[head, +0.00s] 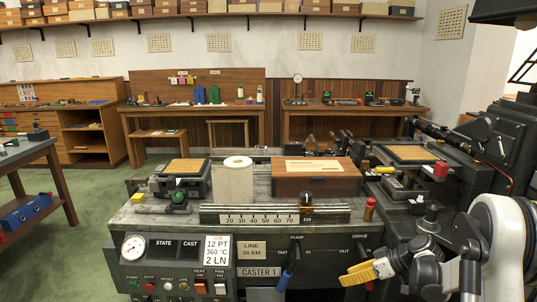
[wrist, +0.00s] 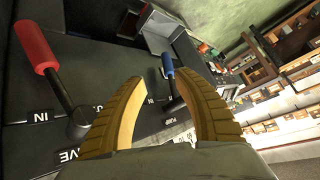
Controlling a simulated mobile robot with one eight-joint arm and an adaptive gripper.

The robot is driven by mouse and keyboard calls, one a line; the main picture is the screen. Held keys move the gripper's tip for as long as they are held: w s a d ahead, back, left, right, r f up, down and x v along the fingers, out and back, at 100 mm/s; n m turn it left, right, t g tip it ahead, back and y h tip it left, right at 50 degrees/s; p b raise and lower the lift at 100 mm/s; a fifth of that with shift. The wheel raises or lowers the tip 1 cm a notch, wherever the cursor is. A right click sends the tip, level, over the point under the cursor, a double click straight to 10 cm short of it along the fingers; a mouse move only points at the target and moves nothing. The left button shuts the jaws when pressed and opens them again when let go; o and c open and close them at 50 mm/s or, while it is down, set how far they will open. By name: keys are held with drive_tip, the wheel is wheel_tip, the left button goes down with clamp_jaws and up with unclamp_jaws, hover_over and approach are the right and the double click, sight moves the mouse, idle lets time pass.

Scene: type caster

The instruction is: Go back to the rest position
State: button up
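My gripper (head: 347,279) has yellow ribbed fingers and hangs in front of the right part of the caster's front panel in the head view. In the wrist view its fingertips (wrist: 152,78) stand apart with nothing between them. The blue-handled PUMP lever (head: 284,280) is left of my gripper; its blue handle (wrist: 168,66) shows beyond the fingertips in the wrist view. A red-handled lever (wrist: 36,45) is left of the fingers there, apart from them. In the head view my gripper mostly hides the lever under the DRIVE label.
The caster (head: 258,272) fills the front, with a paper roll (head: 235,181) and a wooden box (head: 317,178) on top. A red-capped post (head: 369,209) stands above my gripper. A dark table (head: 30,152) is at left. Open green floor (head: 95,205) lies between.

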drive_tip(key=s+a+r+m+h, duration=0.25)
drive_tip(key=s+r, duration=0.25)
drive_tip(key=r, duration=0.3)
drive_tip(key=s+a+r+m+h, duration=0.1)
drive_tip(key=s+a+r+m, duration=0.15)
drive_tip(key=s+r, duration=0.35)
drive_tip(key=s+a+r+m+t+h, duration=0.1)
drive_tip(key=s+r+h, duration=0.1)
drive_tip(key=s, duration=0.7)
drive_tip(key=s+r+m+t+h, duration=0.1)
drive_tip(key=s+r+m+h, duration=0.1)
drive_tip(key=s, duration=0.8)
drive_tip(key=shift+a+r+m+t+h, duration=0.3)
drive_tip(key=shift+a+r+t+h, duration=0.05)
drive_tip(key=shift+a+r+t, duration=0.05)
